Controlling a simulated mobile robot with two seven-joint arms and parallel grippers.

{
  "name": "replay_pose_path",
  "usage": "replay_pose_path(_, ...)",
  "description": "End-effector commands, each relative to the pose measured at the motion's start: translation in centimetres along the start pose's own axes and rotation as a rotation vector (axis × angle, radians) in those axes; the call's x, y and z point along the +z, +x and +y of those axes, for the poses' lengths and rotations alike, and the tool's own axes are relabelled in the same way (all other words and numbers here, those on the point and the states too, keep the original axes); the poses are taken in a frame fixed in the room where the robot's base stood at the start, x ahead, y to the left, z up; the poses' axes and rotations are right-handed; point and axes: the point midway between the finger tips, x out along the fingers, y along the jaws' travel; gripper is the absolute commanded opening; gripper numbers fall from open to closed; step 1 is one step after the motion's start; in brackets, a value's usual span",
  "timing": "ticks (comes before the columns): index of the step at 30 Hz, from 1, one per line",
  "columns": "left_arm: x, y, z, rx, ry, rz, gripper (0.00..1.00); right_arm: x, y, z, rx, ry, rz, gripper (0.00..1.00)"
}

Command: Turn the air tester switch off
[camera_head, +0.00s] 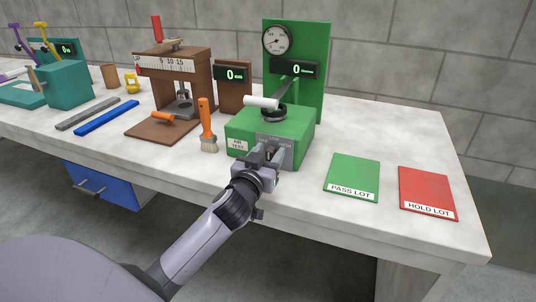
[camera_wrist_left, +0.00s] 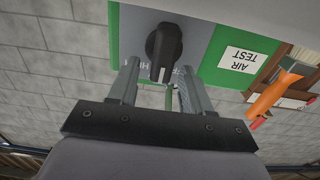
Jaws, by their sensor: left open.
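The air tester (camera_head: 262,122) is a green box with an "AIR TEST" label, standing on the bench with a green gauge panel (camera_head: 314,55) behind it. My left gripper (camera_head: 268,154) is at its front face, fingers pointing at the grey switch plate (camera_head: 286,141). In the left wrist view, the switch is a black rotary knob (camera_wrist_left: 164,46) with a white pointer line. The open fingers (camera_wrist_left: 156,85) stand either side of the knob's lower end, with gaps visible. The plate's lettering is partly hidden by the fingers. My right gripper is not in view.
A green PASS LOT card (camera_head: 352,176) and a red HOLD LOT card (camera_head: 427,190) lie to the right. A brown press (camera_head: 174,78) stands further left. The bench front edge is below my gripper.

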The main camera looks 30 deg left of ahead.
Motion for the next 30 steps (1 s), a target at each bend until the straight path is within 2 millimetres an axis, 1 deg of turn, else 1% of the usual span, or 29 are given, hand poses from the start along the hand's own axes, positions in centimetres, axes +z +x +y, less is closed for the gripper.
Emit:
replay_pose_path(1,0.00,-0.01,0.00,0.000,0.000,0.000,0.49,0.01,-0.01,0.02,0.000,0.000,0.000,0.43)
replay_pose_path(2,0.00,-0.01,0.00,0.000,0.000,0.000,0.39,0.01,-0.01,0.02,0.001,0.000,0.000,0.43)
replay_pose_path(3,0.01,-0.01,0.00,0.000,0.000,0.000,0.26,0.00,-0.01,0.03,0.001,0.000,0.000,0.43)
replay_pose_path(5,0.01,-0.02,0.00,0.000,0.000,0.000,0.07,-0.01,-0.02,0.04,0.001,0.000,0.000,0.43)
replay_pose_path(6,0.00,-0.02,-0.01,0.000,0.000,0.000,0.00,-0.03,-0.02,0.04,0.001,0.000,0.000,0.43)
replay_pose_path(14,-0.02,-0.01,-0.02,0.000,-0.006,0.000,0.00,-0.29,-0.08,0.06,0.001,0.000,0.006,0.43)
replay_pose_path(20,-0.03,0.00,-0.16,-0.002,-0.062,0.001,0.00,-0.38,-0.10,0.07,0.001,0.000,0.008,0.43)
replay_pose_path(26,-0.05,0.00,-0.45,-0.003,-0.189,0.001,0.00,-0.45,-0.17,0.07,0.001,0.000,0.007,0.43)
replay_pose_path(30,-0.07,0.00,-0.71,-0.003,-0.309,0.001,0.00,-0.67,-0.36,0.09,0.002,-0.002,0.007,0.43)
